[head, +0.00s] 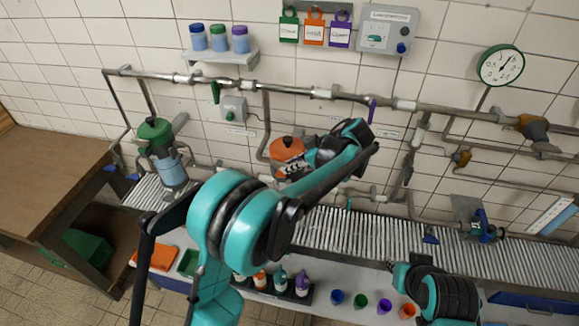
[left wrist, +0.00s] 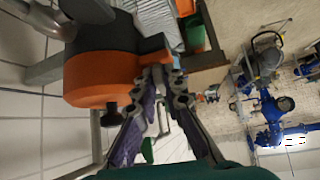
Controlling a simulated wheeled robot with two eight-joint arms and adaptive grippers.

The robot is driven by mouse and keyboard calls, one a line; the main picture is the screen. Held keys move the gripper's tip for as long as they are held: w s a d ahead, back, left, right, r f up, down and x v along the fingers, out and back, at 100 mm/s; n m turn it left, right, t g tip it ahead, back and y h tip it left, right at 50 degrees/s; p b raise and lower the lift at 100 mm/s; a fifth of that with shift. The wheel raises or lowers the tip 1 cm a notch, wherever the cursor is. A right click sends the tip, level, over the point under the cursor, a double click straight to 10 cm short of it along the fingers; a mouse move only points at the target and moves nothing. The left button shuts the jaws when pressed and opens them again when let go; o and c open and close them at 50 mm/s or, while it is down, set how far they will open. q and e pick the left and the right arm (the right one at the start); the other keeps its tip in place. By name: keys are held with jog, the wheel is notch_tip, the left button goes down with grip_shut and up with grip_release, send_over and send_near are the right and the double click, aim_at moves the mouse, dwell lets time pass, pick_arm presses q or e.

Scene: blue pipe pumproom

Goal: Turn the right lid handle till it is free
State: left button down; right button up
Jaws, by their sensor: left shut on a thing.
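The right vessel has an orange lid (head: 287,146), partly hidden in the head view by my left arm. In the left wrist view the orange lid (left wrist: 98,80) fills the upper left, and its orange handle (left wrist: 153,57) sticks out to the right. My left gripper (left wrist: 164,78) is shut on this handle at its fingertips. In the head view the left gripper (head: 293,170) is beside the lid, its tips hard to make out. My right gripper (head: 391,266) is low at the right, away from the vessel; its fingers are too small to read.
A green-lidded vessel (head: 155,130) stands left on the roller conveyor (head: 340,232). Grey pipes (head: 300,90) run along the tiled wall behind. Several bottles and coloured cups (head: 361,302) stand on the front counter. A wooden bench (head: 45,185) is at the far left.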

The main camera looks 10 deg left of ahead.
pick_arm(q)
jog(key=shift+f, duration=0.15)
jog(key=c, duration=1.9)
grip_release()
jog(key=v, duration=1.2)
